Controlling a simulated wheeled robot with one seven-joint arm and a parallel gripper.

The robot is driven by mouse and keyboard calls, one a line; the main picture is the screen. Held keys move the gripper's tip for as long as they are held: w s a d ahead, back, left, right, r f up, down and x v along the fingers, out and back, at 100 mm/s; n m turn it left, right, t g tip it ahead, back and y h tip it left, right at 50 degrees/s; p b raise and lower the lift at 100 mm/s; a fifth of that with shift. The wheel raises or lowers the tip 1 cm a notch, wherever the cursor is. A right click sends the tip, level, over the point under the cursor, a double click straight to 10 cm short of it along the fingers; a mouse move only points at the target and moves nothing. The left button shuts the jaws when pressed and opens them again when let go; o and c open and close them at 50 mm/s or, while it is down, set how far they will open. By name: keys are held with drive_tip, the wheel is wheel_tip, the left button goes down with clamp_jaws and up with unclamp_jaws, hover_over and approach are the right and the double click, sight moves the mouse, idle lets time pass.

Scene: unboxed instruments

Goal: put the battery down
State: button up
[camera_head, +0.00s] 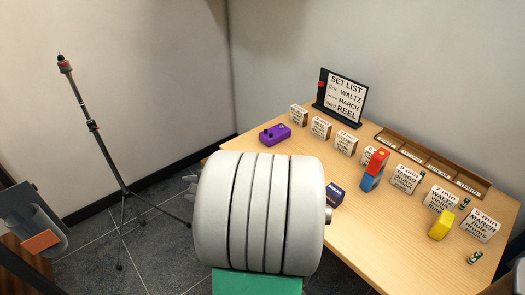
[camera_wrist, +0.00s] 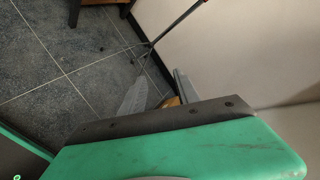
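Small green cylinders that look like batteries stand on the table: one (camera_head: 465,202) between the right-hand cards, and one (camera_head: 475,257) lying near the right end. A third small one (camera_head: 421,174) shows behind a card. A dark blue box (camera_head: 335,195) with white print stands close to the right of my arm. My arm's large white ribbed link covers the near left of the table. A grey jointed piece, perhaps part of my gripper (camera_head: 190,186), shows at its left. I cannot make out fingertips or anything held. The wrist view shows floor and a green-and-black body.
The wooden table (camera_head: 385,255) holds a purple pedal (camera_head: 274,134), a set-list sign (camera_head: 341,98), several printed cards, a red-and-blue object (camera_head: 374,170), a yellow block (camera_head: 441,225) and a slotted wooden tray (camera_head: 433,160). A tripod stand (camera_head: 93,127) is left. The table's front middle is clear.

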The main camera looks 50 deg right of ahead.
drive_tip(key=s+d+r+m+t+h+p, duration=0.1)
drive_tip(key=s+d+r+m+h, duration=0.45)
drive_tip(key=d+m, duration=0.45)
drive_tip(key=s+d+r+m+t+h+p, duration=0.1)
drive_tip(key=s+d+r+m+h, duration=0.35)
drive_tip(key=s+d+m, duration=0.4)
drive_tip(key=shift+m+h, duration=0.6)
drive_tip(key=shift+m, duration=0.25)
drive_tip(key=f+b, duration=0.1)
drive_tip(key=f, duration=0.2)
drive_tip(key=w+d+f+b, duration=0.1)
drive_tip(key=f+b, duration=0.1)
drive_tip(key=f, duration=0.1)
drive_tip(key=d+f+b, duration=0.1)
drive_tip(key=f, duration=0.1)
drive_tip(key=shift+w+f+b, duration=0.2)
drive_tip(key=shift+f+b, duration=0.2)
drive_tip(key=x, duration=0.5)
drive_tip(key=r+x, duration=0.1)
drive_tip(key=x, duration=0.1)
drive_tip(key=shift+w+p, duration=0.2)
drive_tip(key=shift+p, duration=0.15)
drive_tip(key=shift+c, duration=0.5)
clamp_jaws()
